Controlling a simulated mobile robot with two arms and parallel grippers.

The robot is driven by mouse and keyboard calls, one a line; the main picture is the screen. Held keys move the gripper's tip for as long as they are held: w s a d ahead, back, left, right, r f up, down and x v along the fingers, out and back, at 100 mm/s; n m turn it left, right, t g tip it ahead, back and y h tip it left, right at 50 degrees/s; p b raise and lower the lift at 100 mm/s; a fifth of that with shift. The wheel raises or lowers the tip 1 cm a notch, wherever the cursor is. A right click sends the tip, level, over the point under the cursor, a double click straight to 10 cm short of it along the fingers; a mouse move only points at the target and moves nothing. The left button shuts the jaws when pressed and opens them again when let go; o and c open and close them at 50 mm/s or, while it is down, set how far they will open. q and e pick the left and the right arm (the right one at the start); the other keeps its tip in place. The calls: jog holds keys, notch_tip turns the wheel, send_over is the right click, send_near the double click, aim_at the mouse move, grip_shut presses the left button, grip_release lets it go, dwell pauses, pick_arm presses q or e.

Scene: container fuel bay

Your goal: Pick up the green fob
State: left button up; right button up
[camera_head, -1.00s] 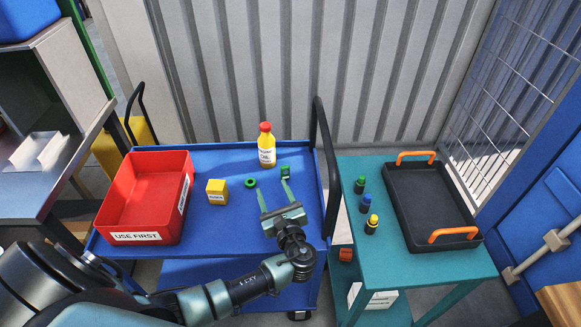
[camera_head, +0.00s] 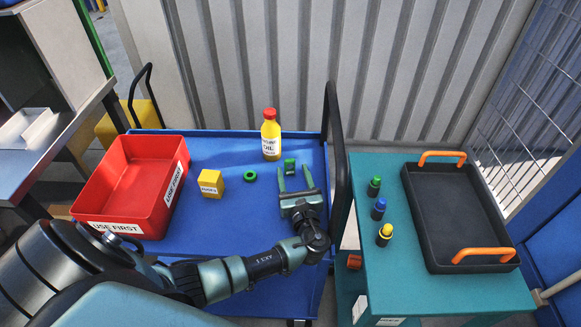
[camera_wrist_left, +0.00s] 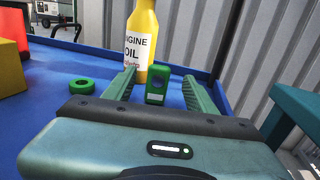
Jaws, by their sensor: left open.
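The green fob (camera_head: 290,166), a small block with a hole near its top, stands upright on the blue cart top near the bottle. My left gripper (camera_head: 294,177) is open and low over the cart, its fingers pointing at the fob. In the left wrist view the fob (camera_wrist_left: 158,86) appears between the two open fingers (camera_wrist_left: 157,77), with a gap on each side. My right gripper is in neither view.
A yellow engine oil bottle (camera_head: 271,136) stands just behind the fob. A green ring (camera_head: 249,176), a yellow cube (camera_head: 210,183) and a red bin (camera_head: 122,205) are to the left. The cart's black handle (camera_head: 341,170) rises close on the right, before a teal table (camera_head: 405,285).

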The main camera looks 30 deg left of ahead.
aim_at(290, 162)
pick_arm(q)
jog(key=x, duration=0.5)
jog(key=shift+a, duration=0.1)
grip_shut()
jog(key=shift+r, duration=0.2)
